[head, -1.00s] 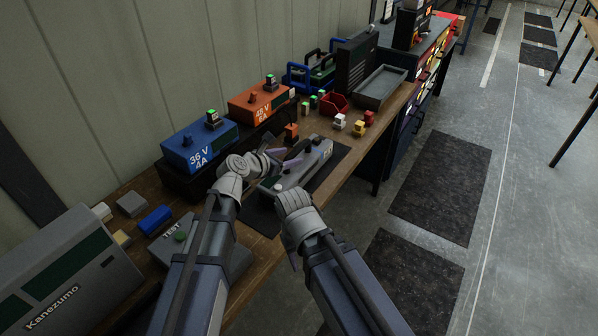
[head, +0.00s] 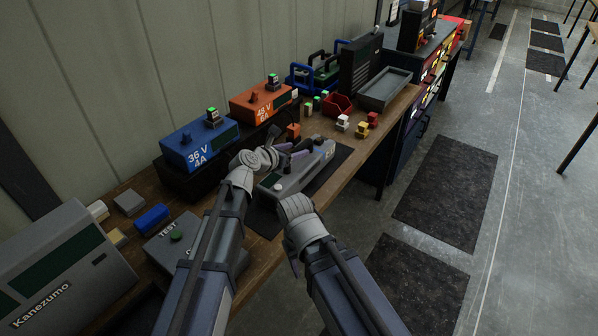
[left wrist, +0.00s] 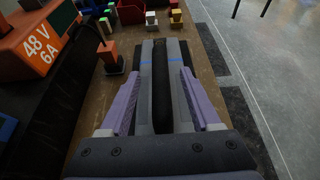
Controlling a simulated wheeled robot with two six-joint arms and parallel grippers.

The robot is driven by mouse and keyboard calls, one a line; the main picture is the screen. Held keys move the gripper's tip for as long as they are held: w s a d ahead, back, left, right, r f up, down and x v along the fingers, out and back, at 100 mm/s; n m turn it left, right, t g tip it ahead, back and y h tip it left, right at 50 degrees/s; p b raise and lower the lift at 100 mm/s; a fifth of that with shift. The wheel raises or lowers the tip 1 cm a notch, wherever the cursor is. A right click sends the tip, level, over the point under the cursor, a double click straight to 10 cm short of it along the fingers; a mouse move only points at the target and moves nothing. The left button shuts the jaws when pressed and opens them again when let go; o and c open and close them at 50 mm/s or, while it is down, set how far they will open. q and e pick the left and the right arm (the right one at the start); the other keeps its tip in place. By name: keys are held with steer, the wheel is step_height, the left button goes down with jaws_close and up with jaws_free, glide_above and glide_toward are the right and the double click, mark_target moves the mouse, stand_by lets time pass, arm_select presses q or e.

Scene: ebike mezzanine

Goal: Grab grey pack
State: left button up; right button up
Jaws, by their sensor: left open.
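The grey pack (head: 292,178) is long and lies on a dark mat on the wooden bench. In the left wrist view the pack (left wrist: 174,72) runs lengthwise up the middle, with a black strip along its top and a blue line across it. My left gripper (head: 298,149) is open at the pack. Its purple fingers also show in the left wrist view (left wrist: 158,78), one on either side of the black strip; I cannot tell whether they touch it.
A blue charger (head: 200,146) and an orange charger (head: 262,101) stand behind the pack. An orange block (head: 293,130) is close beside it. Small blocks, a red bin (head: 337,104) and a grey tray (head: 385,89) are farther along. A test box (head: 185,240) is at the near left.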

arm_select(q)
steer(key=x, duration=0.2)
steer(key=shift+w+d+f+b, duration=0.2)
steer(key=shift+w+d+b, duration=0.05)
steer(key=shift+b, duration=0.05)
steer(key=shift+s, duration=0.1)
steer(key=shift+c, duration=0.2)
jaws_close()
steer(key=shift+a+r, duration=0.1)
stand_by(0.7)
